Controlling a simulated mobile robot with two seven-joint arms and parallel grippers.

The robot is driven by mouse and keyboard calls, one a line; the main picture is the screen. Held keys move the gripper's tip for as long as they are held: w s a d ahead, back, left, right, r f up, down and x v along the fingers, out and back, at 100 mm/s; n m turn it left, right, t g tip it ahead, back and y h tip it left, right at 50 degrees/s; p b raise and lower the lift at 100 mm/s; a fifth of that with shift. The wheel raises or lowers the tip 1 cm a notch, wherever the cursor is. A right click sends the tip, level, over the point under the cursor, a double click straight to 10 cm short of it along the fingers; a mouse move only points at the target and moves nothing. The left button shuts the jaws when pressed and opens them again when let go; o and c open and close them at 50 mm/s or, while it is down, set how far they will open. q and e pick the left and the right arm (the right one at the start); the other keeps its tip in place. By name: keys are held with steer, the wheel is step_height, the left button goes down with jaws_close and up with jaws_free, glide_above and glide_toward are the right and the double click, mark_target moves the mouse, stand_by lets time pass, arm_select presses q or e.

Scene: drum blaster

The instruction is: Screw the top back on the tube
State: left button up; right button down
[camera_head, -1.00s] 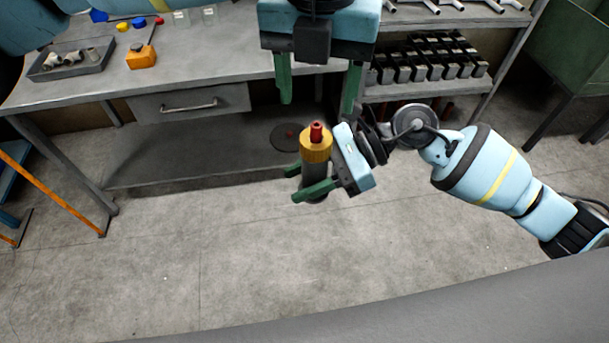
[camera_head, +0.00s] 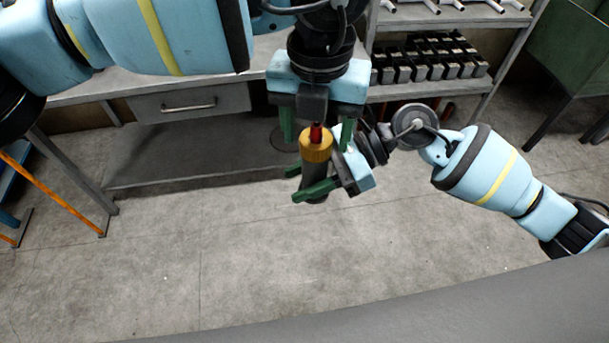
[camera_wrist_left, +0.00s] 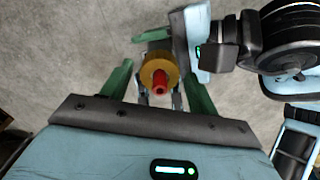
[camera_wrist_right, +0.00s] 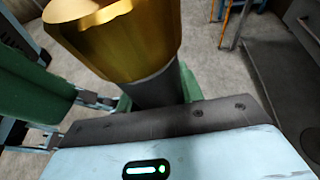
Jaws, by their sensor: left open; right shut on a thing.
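The tube is dark grey (camera_wrist_right: 160,88) and upright, with a gold top (camera_head: 315,147) seated on it and a red tip (camera_head: 316,131) rising from the middle. My right gripper (camera_head: 304,184) is shut on the dark tube body below the gold top. My left gripper (camera_head: 317,132) points down with its green fingers apart, one on each side of the red tip. In the left wrist view the gold top (camera_wrist_left: 156,68) and red tip (camera_wrist_left: 160,84) sit between the open fingers, apart from both. The lower tube is partly hidden by my right fingers.
The workbench (camera_head: 85,92) with a drawer (camera_head: 188,103) stands behind, partly covered by my left arm. A shelf at the back right holds several dark blocks (camera_head: 430,60). An orange bar (camera_head: 52,192) leans at the left. The floor (camera_head: 230,250) in front is clear.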

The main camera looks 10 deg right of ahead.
arm_select(q)
steer(key=shift+f, duration=0.45)
steer(key=c, duration=1)
steer(key=m, duration=0.5)
steer(key=shift+m, duration=0.3)
steer(key=m, duration=0.4)
steer(key=shift+m, duration=0.3)
steer(key=m, duration=0.4)
steer(key=shift+m, duration=0.3)
steer(key=m, duration=0.6)
steer(key=o, duration=1.1)
